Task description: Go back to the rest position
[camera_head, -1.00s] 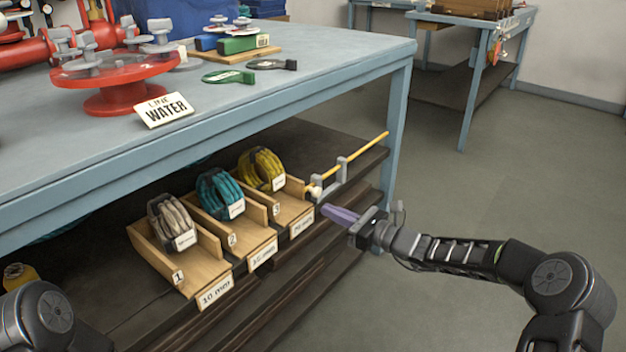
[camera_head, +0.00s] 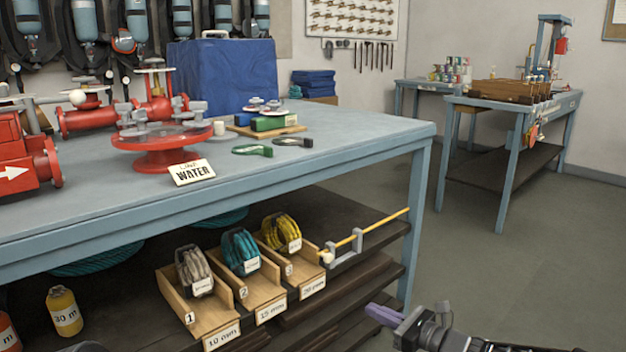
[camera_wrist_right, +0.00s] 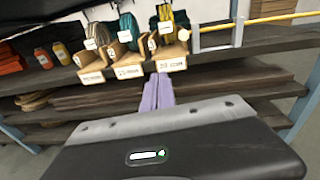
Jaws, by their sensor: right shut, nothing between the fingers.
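My left gripper is not in view; only a small dark piece of my left arm shows at the bottom edge of the head view.
The blue workbench (camera_head: 330,165) carries red pipe parts and a WATER sign (camera_head: 192,172). Wooden bins (camera_head: 205,312) with coiled rope stand on its shelf. A yellow rod (camera_head: 385,222) rests in a bracket (camera_head: 345,252). Open floor (camera_head: 500,275) lies right of the bench.

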